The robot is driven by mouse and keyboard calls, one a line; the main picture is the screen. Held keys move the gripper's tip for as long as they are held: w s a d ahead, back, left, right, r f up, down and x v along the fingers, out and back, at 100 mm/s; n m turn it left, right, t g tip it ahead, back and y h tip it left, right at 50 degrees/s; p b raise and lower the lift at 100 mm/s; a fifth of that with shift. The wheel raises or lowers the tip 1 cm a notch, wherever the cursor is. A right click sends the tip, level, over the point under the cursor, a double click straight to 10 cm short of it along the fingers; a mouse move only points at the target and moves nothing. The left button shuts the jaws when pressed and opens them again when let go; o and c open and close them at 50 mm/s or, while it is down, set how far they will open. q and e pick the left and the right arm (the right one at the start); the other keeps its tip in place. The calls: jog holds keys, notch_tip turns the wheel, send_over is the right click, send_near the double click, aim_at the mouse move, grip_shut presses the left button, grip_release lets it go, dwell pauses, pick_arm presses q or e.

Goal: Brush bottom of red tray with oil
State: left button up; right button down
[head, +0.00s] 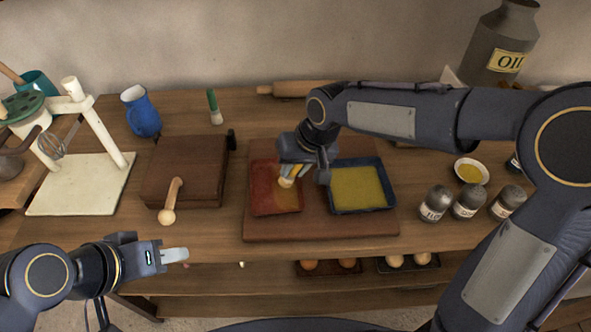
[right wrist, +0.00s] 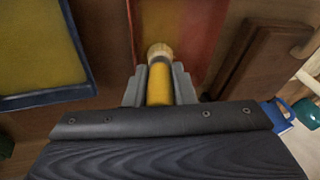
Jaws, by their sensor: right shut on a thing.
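The red tray (head: 262,203) lies on a wooden board, left of a blue tray. It also shows in the right wrist view (right wrist: 205,25), with a yellowish patch on part of its bottom. My right gripper (head: 298,172) is shut on a yellow-handled brush (right wrist: 159,85) and holds it over the red tray. The brush's pale end (head: 286,182) points down at the tray's bottom; I cannot tell if it touches. My left gripper (head: 176,255) is at the lower left, in front of the table edge, away from the trays. Its fingers look close together, but their gap is unclear.
The blue tray (head: 389,190) holds yellow content. The wooden board (head: 300,232) is under both trays. Several jars (head: 468,202) and a small bowl (head: 471,181) are right.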

jog(key=shift+w+a+p, duration=0.15)
jog(key=shift+w+p, duration=0.3)
jog(key=shift+w, duration=1.2)
jog(key=shift+s+a+f, duration=0.1)
jog(key=shift+s+a, duration=0.05)
jog(key=shift+a, duration=0.95)
jog(key=shift+s+a+f, duration=0.1)
jog(key=shift+a, duration=0.95)
jog(key=shift+s, duration=0.6)
jog(key=shift+s+d+r+b, duration=0.1)
jog(key=shift+s+b, duration=0.15)
jog(key=shift+s, duration=0.4)
jog(key=shift+s+d+r+b, duration=0.1)
jog(key=shift+s+b, duration=0.1)
jog(key=shift+s, duration=0.45)
jog(key=shift+s+d+f+b, duration=0.15)
jog(key=shift+s+b, duration=0.45)
jog(key=shift+s, duration=1.3)
